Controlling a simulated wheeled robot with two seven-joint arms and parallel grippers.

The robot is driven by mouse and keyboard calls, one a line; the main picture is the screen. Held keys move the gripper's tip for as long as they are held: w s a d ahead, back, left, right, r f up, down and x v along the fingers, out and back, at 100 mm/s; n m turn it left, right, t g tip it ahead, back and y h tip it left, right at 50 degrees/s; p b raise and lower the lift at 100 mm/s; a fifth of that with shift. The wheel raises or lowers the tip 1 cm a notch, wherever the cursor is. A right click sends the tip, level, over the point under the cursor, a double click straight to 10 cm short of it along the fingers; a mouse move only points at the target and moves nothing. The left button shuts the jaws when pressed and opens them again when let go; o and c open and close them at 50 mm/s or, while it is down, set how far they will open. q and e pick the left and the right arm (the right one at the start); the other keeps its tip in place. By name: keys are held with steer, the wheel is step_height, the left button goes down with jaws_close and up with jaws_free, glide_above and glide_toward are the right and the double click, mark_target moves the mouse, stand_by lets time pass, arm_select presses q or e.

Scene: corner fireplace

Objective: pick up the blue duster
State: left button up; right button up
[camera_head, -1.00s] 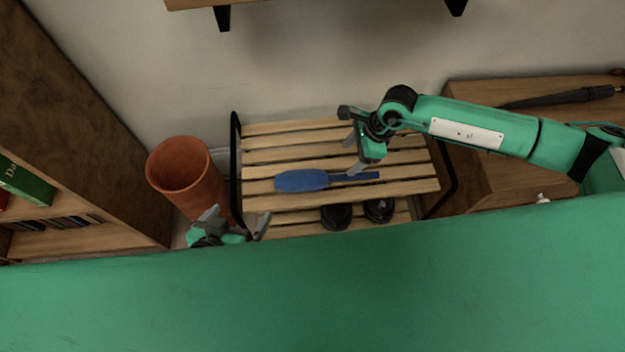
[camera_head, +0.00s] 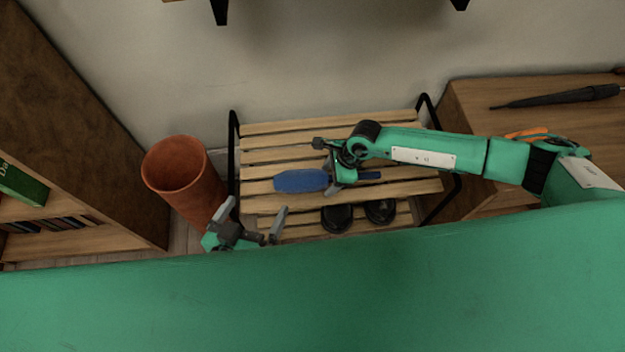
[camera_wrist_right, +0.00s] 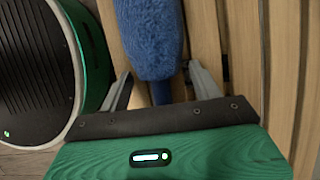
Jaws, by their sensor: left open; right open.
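The blue duster (camera_head: 300,181) lies on the top slats of a wooden rack (camera_head: 400,186), its fluffy head to the left and its handle to the right. In the right wrist view the duster's head (camera_wrist_right: 150,38) runs down to its handle, which lies between the open fingers. My right gripper (camera_head: 333,176) is open over the duster, near where the head meets the handle; it also shows in the right wrist view (camera_wrist_right: 160,88). Neither finger clearly touches the duster. My left gripper (camera_head: 254,215) is open and empty at the rack's front left.
A terracotta pot (camera_head: 184,180) stands left of the rack beside a bookshelf (camera_head: 70,130). A wooden cabinet (camera_head: 470,110) with a dark umbrella (camera_head: 560,97) stands at the right. A wall shelf hangs above.

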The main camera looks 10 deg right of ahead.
mark_target(330, 177)
steer(key=shift+f, duration=0.1)
steer(key=c, duration=1.1)
arm_select(q)
steer(key=a+g+y+p, duration=0.1)
steer(key=a+g+p, duration=0.1)
steer(key=a, duration=0.1)
steer(key=s+a+f+g+y+p, duration=0.1)
steer(key=a+g, duration=0.1)
steer(key=shift+a+y, duration=0.25)
steer(key=shift+y, duration=0.05)
arm_select(e)
step_height(330, 177, up, 20)
steer(key=shift+r, duration=0.1)
